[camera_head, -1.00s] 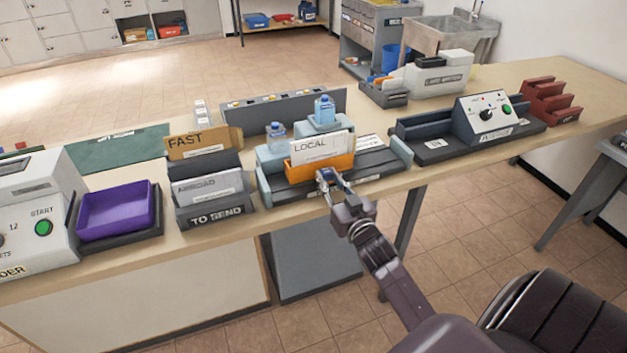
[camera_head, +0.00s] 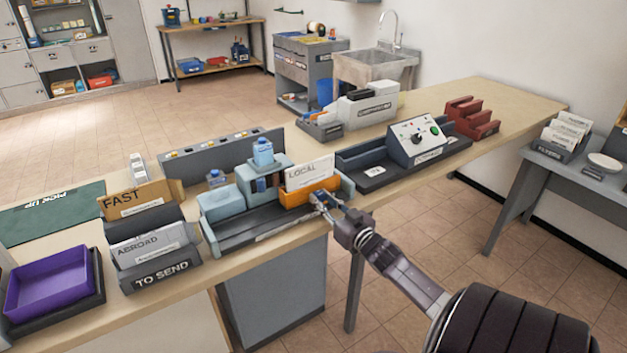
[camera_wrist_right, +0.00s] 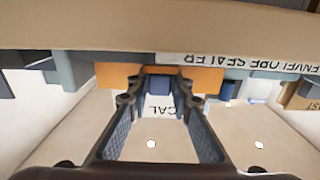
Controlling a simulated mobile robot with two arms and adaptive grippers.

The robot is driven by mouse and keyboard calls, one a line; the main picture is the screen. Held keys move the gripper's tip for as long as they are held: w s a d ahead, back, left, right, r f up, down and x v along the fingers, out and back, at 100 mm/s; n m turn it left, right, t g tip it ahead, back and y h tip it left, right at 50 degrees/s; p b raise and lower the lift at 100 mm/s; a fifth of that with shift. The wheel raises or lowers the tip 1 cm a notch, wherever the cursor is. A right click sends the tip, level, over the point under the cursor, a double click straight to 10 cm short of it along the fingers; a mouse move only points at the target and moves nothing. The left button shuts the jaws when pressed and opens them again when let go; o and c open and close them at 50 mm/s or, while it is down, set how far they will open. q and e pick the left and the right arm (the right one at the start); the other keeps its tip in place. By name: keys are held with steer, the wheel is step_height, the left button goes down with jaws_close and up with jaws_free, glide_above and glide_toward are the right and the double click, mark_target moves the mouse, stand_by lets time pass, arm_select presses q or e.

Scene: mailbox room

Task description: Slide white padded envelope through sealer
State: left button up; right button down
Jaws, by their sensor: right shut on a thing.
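The white envelope (camera_head: 310,172) marked LOCAL stands upright in the orange carriage (camera_head: 296,197), at the right part of the grey and light-blue envelope sealer (camera_head: 228,238). The sealer's light-blue block (camera_head: 245,180) is left of the carriage. My right gripper (camera_head: 319,199) reaches the carriage's front from the lower right. In the right wrist view my right gripper (camera_wrist_right: 160,84) is shut on a small blue handle (camera_wrist_right: 159,92) in front of the orange carriage (camera_wrist_right: 203,78). The sealer's label (camera_wrist_right: 265,64) shows upside down there. My left gripper is out of view.
Right of the sealer stands a dark machine (camera_head: 412,142) with a knob and green button. A TO SEND rack (camera_head: 163,272) with FAST and ABROAD envelopes and a purple tray (camera_head: 48,285) stand left. Floor in front of the counter is clear at right.

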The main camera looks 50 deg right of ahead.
steer(key=shift+d+r, duration=0.1)
steer(key=shift+d, duration=0.2)
steer(key=c, duration=2.1)
jaws_free()
steer(key=o, duration=0.4)
steer(key=shift+s+d, duration=0.1)
steer(key=shift+d, duration=0.05)
steer(key=shift+s+a, duration=0.2)
steer(key=v, duration=1.1)
steer(key=shift+s+d, duration=0.1)
steer(key=shift+s, duration=0.2)
